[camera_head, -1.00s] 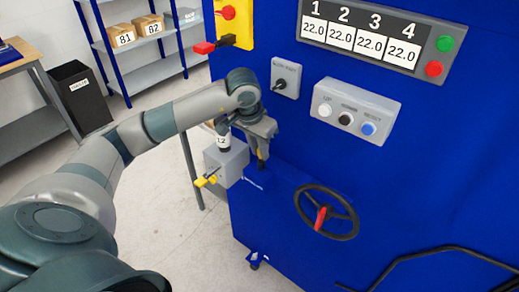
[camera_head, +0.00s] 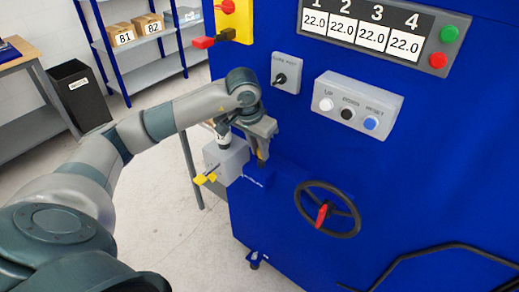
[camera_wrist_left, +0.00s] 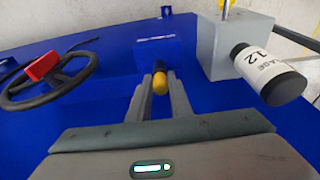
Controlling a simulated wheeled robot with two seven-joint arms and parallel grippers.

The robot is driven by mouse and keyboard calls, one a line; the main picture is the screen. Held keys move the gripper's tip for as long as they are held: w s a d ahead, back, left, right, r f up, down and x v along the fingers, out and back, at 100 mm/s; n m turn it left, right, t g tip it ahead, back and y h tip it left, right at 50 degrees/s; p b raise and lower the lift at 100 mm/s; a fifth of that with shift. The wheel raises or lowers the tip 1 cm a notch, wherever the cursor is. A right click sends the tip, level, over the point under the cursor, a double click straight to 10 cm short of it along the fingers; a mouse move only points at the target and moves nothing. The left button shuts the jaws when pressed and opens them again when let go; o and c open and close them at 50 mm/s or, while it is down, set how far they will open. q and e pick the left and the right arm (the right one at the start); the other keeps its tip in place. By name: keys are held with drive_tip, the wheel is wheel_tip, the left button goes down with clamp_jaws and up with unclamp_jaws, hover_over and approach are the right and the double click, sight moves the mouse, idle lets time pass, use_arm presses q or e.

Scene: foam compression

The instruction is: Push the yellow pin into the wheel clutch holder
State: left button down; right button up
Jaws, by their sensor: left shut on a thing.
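My left gripper (camera_head: 262,155) is in front of the blue machine, left of the handwheel. In the wrist view, the yellow pin (camera_wrist_left: 160,84) lies between the two fingertips (camera_wrist_left: 160,90), and the gripper is shut on it. Its rounded yellow end faces the wrist camera, with a dark part behind. Behind the pin is a blue block (camera_wrist_left: 156,52) on the machine, apparently the clutch holder; how deep the pin sits in it is hidden. The black handwheel (camera_head: 309,207) with a red handle (camera_head: 323,213) is to the right. My right gripper is not in view.
A grey box (camera_head: 228,163) with a labelled cylinder (camera_wrist_left: 270,72) and yellow lever (camera_head: 205,178) stands close beside the gripper. A button box (camera_head: 357,105) and switch (camera_head: 286,75) are above. A black bar (camera_head: 440,250) crosses the lower right. Shelves (camera_head: 145,70) stand far left.

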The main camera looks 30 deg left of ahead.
use_arm(q)
drive_tip(key=shift+f, duration=0.2)
drive_tip(key=c, duration=1.5)
unclamp_jaws()
drive_tip(key=shift+c, duration=0.2)
drive_tip(key=shift+r, duration=0.25)
drive_tip(key=shift+w+v, duration=0.25)
drive_tip(key=shift+v, duration=0.7)
drive_tip(key=shift+w+p+v, duration=0.2)
drive_tip(key=shift+p+v, duration=0.1)
drive_tip(key=shift+v, duration=0.6)
drive_tip(key=shift+w+p+v, duration=0.25)
drive_tip(key=shift+v, duration=0.6)
drive_tip(key=shift+r, duration=0.2)
drive_tip(key=shift+r, duration=0.15)
